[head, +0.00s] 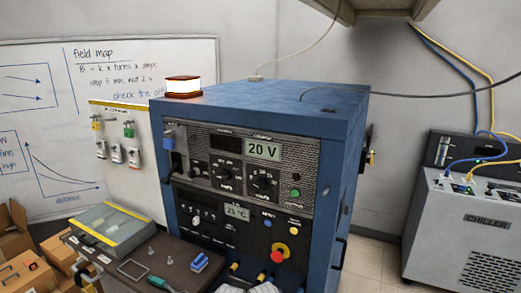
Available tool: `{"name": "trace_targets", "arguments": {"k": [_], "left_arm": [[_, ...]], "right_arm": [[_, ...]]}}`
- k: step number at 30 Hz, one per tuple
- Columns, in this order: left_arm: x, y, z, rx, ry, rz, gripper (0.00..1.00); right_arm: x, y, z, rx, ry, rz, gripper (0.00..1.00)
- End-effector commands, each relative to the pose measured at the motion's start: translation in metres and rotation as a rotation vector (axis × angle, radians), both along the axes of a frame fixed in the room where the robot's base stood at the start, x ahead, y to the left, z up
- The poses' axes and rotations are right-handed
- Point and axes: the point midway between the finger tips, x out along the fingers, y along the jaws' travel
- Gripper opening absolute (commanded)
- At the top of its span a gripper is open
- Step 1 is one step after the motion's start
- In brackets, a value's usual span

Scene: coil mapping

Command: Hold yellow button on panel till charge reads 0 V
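The blue cabinet (343,150) carries a front panel in the middle of the head view. Its upper display (264,150) reads 20 V. A small yellow button (294,231) sits at the right side of the lower panel, above a red mushroom knob (277,256) on a yellow base. A green button (295,193) is higher up, with a small yellowish mark below it, too small to read. Neither gripper can be made out, and nothing is seen touching the yellow button. Pale shapes at the bottom edge are cut off and unclear.
A lower display (237,211) reads about 21 °C. A lit beacon (183,86) stands on the cabinet. A dark bench (130,252) with a lidded box (112,229) is at left front. A chiller (465,225) stands right, with floor (372,262) between.

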Motion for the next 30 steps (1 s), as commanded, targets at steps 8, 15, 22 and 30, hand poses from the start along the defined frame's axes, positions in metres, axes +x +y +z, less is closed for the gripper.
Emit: {"name": "trace_targets", "arguments": {"k": [8, 15, 22, 30], "left_arm": [[0.0000, 0.0000, 0.0000, 0.000, 0.000, 0.000, 0.50], [0.0000, 0.0000, 0.0000, 0.000, 0.000, 0.000, 0.50], [0.0000, 0.0000, 0.0000, 0.000, 0.000, 0.000, 0.50], [0.0000, 0.0000, 0.0000, 0.000, 0.000, 0.000, 0.50]], "right_arm": [[0.0000, 0.0000, 0.0000, 0.000, 0.000, 0.000, 0.18], [0.0000, 0.0000, 0.0000, 0.000, 0.000, 0.000, 0.00], [0.0000, 0.0000, 0.0000, 0.000, 0.000, 0.000, 0.00], [0.0000, 0.0000, 0.0000, 0.000, 0.000, 0.000, 0.00]]}}
